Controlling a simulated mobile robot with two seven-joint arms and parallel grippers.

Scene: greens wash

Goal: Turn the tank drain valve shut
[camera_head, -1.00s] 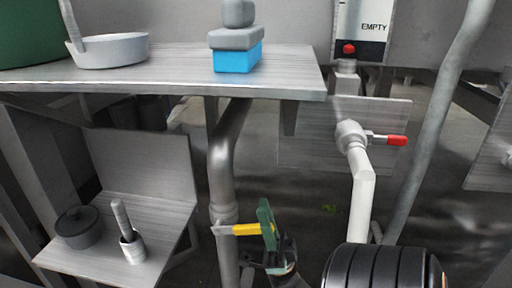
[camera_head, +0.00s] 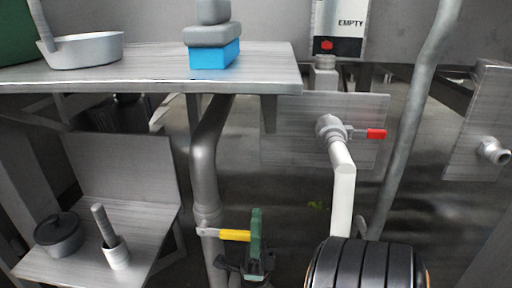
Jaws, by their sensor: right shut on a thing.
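A valve lever with a yellow sleeve (camera_head: 235,235) sticks out to the right, roughly level, from the grey drain pipe (camera_head: 204,180) that comes down below the steel counter. My right gripper (camera_head: 251,243) is at the lever's outer end and shut on it. One green finger stands upright in front of the lever's end and hides it. The other finger is mostly hidden. My left gripper does not show.
A low shelf (camera_head: 150,215) at the left holds a lidded pot (camera_head: 58,236).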

